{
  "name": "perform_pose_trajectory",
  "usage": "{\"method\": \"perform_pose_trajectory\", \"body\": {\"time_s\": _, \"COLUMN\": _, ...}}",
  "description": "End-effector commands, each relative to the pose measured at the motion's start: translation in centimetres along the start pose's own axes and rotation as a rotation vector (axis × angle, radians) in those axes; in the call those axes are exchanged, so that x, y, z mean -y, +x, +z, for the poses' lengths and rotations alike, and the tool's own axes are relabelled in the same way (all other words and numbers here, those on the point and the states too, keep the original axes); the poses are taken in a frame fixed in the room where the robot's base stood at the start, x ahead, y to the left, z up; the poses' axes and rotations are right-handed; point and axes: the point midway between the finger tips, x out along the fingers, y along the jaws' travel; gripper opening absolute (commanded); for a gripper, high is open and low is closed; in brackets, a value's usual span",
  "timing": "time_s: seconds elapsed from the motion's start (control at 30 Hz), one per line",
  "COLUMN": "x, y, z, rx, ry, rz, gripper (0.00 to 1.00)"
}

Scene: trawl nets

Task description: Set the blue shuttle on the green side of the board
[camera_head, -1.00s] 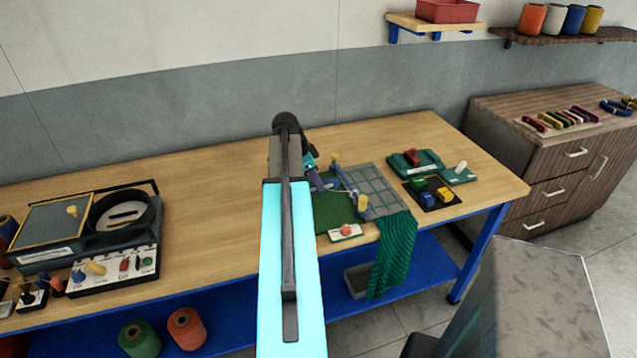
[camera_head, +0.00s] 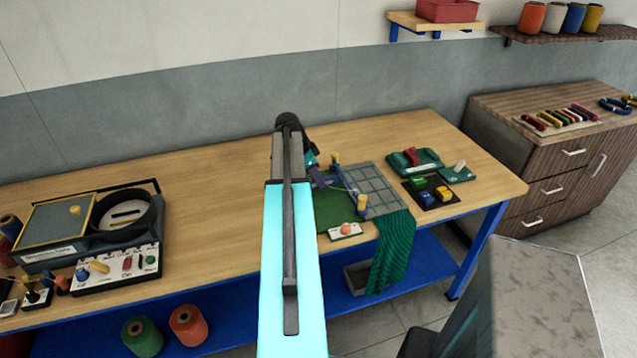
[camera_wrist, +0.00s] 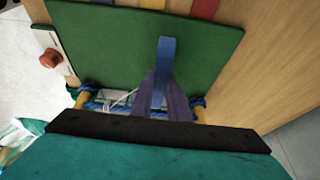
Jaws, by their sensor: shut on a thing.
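The blue shuttle (camera_wrist: 167,62) is held in my gripper (camera_wrist: 166,105) in the wrist view. It juts out past the dark purple fingers, over the green side (camera_wrist: 110,45) of the board. I cannot tell whether it touches the surface. In the head view my gripper (camera_head: 324,181) is low at the board, partly behind my arm, and the shuttle cannot be made out there. The green side (camera_head: 334,211) is to the left of the grey gridded side (camera_head: 376,185).
Two yellow posts (camera_head: 361,202) with a blue rope stand between the board's halves. A white plate with a red knob (camera_head: 346,229) lies at the front edge. Green netting (camera_head: 392,250) hangs off the table. A dark tray (camera_head: 432,193) of coloured blocks is to the right.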

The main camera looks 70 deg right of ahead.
Motion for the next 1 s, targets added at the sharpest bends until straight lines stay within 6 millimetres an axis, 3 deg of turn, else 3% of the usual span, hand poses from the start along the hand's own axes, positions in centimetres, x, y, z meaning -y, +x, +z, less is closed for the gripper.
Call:
{"method": "perform_pose_trajectory", "body": {"time_s": 0.3, "x": -0.1, "y": 1.9, "z": 0.8, "rx": 0.0, "ry": 0.001, "rz": 0.001, "gripper": 0.0}}
{"method": "perform_pose_trajectory", "body": {"time_s": 0.77, "x": 0.0, "y": 2.4, "z": 1.0, "rx": 0.0, "ry": 0.001, "rz": 0.001, "gripper": 0.0}}
{"method": "perform_pose_trajectory", "body": {"time_s": 0.8, "x": 0.0, "y": 2.4, "z": 1.0, "rx": 0.0, "ry": 0.001, "rz": 0.001, "gripper": 0.18}}
{"method": "perform_pose_trajectory", "body": {"time_s": 0.9, "x": 0.0, "y": 2.4, "z": 0.9, "rx": 0.0, "ry": 0.001, "rz": 0.001, "gripper": 0.34}}
{"method": "perform_pose_trajectory", "body": {"time_s": 1.0, "x": -0.1, "y": 2.4, "z": 0.9, "rx": 0.0, "ry": 0.001, "rz": 0.001, "gripper": 0.34}}
